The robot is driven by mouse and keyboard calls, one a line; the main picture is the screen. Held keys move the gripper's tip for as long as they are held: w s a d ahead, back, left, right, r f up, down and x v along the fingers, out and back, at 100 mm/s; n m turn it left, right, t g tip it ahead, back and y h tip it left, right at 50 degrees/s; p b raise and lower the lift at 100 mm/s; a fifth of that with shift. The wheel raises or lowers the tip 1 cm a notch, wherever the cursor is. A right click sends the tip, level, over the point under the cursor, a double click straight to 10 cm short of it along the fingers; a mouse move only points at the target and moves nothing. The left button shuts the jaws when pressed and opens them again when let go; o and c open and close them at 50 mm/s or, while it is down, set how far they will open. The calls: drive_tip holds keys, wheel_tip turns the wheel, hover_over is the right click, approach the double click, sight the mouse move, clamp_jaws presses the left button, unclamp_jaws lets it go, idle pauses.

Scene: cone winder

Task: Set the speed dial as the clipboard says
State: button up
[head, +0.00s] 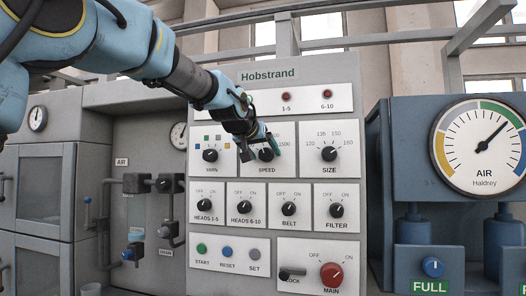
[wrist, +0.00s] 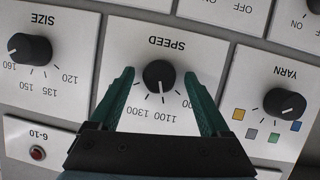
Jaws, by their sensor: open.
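The speed dial (head: 266,155) is a black round knob on the white panel, partly hidden by my gripper in the head view. In the wrist view, which shows the panel upside down, the speed dial (wrist: 159,74) has a white pointer line aimed roughly at the 1100 mark. The 1300 label also shows; other labels are covered by the fingers. My gripper (wrist: 159,82) is open, with one green finger on each side of the dial. I cannot tell whether they touch it. My gripper (head: 261,146) also shows in the head view. No clipboard is in view.
The yarn dial (head: 210,155) and size dial (head: 329,154) flank the speed dial. Below are switch knobs such as heads 6-10 (head: 245,208), and the red main switch (head: 331,274). A large air gauge (head: 483,146) stands at the right.

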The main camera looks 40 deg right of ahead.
clamp_jaws()
idle(0.6)
drive_tip(key=shift+b, duration=0.3)
drive_tip(key=n+b, duration=0.1)
drive_tip(key=b, duration=0.1)
drive_tip(key=n+g+h+b, duration=0.1)
drive_tip(key=b, duration=0.1)
drive_tip(key=shift+w+a+f+n, duration=0.15)
drive_tip(key=shift+w+f+n, duration=0.05)
drive_tip(key=shift+f+n, duration=0.15)
drive_tip(key=n+g+h+b, duration=0.1)
drive_tip(key=b, duration=0.2)
drive_tip(key=shift+r+n+g+h+b, duration=0.1)
drive_tip(key=shift+n+g+h+b, duration=0.2)
drive_tip(key=shift+n+b, duration=0.7)
drive_tip(key=shift+r+b, duration=0.1)
drive_tip(key=shift+b, duration=0.2)
